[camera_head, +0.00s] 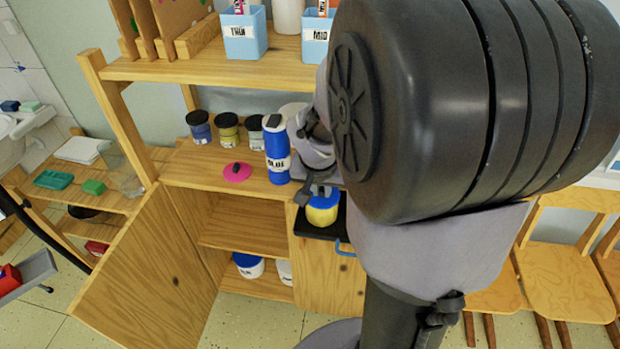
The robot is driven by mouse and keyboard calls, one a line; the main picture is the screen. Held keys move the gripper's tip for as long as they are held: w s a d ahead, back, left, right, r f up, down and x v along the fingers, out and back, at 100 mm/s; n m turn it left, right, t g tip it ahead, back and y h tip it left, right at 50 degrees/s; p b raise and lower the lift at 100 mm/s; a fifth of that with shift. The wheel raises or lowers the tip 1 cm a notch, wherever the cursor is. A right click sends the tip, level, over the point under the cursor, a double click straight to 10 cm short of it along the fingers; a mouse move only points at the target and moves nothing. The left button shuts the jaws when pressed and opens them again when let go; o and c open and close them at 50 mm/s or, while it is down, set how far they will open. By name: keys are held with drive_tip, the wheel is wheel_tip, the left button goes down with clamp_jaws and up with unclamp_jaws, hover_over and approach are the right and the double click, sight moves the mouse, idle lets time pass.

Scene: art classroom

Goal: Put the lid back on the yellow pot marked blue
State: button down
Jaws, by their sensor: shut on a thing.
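The yellow pot (322,216) stands on a black tray (316,233) at the front of the wooden unit. A blue lid (325,202) shows at its top, under my gripper. My gripper (318,190) is shut on the blue lid, directly above the pot. My arm hides part of the grip, and I cannot tell whether the lid sits fully on the rim. The pot's marking is not readable here. A tall blue bottle marked BLUE (276,150) stands upright just left of my gripper.
A pink lid with a dark knob (237,173) lies on the worktop left of the bottle. Several dark-lidded jars (228,131) stand behind it. A cupboard door (150,265) hangs open; a blue and white pot (248,265) is inside. My arm hides the right side.

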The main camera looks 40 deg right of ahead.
idle(0.3)
drive_tip(key=c, duration=1.3)
unclamp_jaws()
drive_tip(key=shift+c, duration=0.2)
drive_tip(key=shift+o, duration=0.4)
drive_tip(key=o, duration=0.4)
wheel_tip(320, 180, up, 7)
drive_tip(key=p, duration=0.5)
clamp_jaws()
drive_tip(key=shift+f, duration=0.15)
